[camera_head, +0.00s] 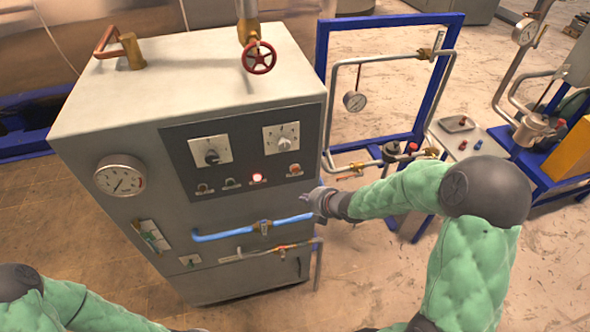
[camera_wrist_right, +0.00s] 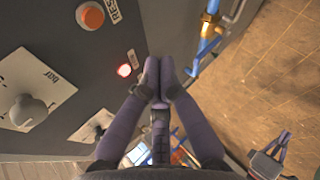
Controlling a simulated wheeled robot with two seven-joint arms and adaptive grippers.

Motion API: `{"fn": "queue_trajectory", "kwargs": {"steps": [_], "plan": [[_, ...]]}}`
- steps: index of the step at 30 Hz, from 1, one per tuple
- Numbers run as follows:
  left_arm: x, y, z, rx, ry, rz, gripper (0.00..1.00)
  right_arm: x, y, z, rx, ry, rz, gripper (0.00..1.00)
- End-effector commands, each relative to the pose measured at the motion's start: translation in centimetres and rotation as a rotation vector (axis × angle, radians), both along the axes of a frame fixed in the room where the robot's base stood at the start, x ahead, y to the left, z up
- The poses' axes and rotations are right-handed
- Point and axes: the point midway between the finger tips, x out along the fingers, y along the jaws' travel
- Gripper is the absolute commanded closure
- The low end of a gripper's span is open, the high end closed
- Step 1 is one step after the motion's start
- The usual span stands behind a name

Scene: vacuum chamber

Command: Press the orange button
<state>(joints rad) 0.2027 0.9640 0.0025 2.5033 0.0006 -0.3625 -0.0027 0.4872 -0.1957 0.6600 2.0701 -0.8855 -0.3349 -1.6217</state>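The orange button (camera_head: 295,170) is at the right end of the button row on the dark panel of the grey cabinet. In the right wrist view it is the round orange button (camera_wrist_right: 90,16) beside a RESET label, at the upper left. My right gripper (camera_head: 316,202) is at the cabinet's right front edge, below the button. In the right wrist view its two fingers (camera_wrist_right: 158,68) are together, with nothing visible between them, apart from the button. My left arm shows at the bottom left of the head view; its gripper is not clearly seen there.
A lit red lamp (camera_head: 257,178) sits left of the button. Two knobs (camera_head: 211,152) are above the row. A blue frame with pipes (camera_head: 323,80) stands right of the cabinet.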

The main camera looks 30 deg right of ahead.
Motion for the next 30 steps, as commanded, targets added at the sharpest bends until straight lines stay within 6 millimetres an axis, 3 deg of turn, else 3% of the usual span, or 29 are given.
{"fn": "queue_trajectory", "kwargs": {"steps": [8, 21, 30], "plan": [[0.0, 0.0, 0.6, 0.000, 0.000, 0.000, 1.00, 1.7, -0.4, 0.1, 0.001, 0.000, 0.000, 1.00], [0.0, 0.0, 2.2, 0.000, 0.000, 0.000, 1.00, 6.9, -1.6, 0.1, 0.001, 0.000, 0.000, 1.00], [0.0, 0.0, 2.3, 0.000, 0.000, 0.000, 1.00, 8.5, -2.0, 0.0, 0.002, -0.001, -0.001, 1.00]]}}
